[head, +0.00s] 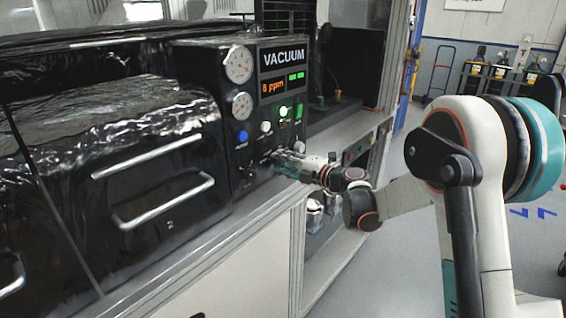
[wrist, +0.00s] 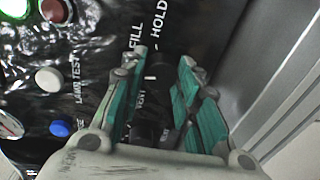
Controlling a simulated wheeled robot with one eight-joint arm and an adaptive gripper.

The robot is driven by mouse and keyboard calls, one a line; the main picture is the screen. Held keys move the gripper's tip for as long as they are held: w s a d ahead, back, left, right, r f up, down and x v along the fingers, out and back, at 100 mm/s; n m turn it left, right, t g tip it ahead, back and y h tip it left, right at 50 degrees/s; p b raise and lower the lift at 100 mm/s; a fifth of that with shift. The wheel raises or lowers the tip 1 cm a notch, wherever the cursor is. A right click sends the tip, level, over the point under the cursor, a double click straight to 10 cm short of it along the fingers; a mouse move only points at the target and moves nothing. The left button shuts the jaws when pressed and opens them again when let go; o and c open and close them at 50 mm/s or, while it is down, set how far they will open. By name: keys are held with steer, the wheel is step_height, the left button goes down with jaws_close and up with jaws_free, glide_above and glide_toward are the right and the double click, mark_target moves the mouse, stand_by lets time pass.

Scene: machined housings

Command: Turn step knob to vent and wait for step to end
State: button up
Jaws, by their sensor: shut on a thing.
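The step knob (wrist: 152,88) is dark and sits between my fingers in the wrist view, partly hidden by them. A small pale mark shows near it; I cannot tell which label it points to. The labels FILL (wrist: 135,38), HOLD (wrist: 160,20) and VENT (wrist: 141,100) are printed around it. My gripper (wrist: 163,58), with teal finger pads, is shut on the knob. In the head view my gripper (head: 279,158) reaches the lower part of the black control panel (head: 246,148), where the knob itself is hidden.
Two round gauges (head: 239,64) are on the panel, with a lit green lamp (head: 284,111), a white button (head: 265,127) and a blue button (head: 242,136). The drawer with bar handles (head: 165,200) is at left. Open floor lies at right.

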steer(key=n, duration=0.5)
steer(key=shift+s, duration=0.1)
steer(key=n, duration=0.2)
steer(key=n+t, duration=0.1)
steer(key=n, duration=0.2)
steer(key=shift+f+n+h, duration=0.15)
steer(key=shift+n+h, duration=0.15)
stand_by(0.4)
steer(key=o, duration=1.1)
steer(key=v, duration=1.2)
steer(key=shift+a, duration=0.1)
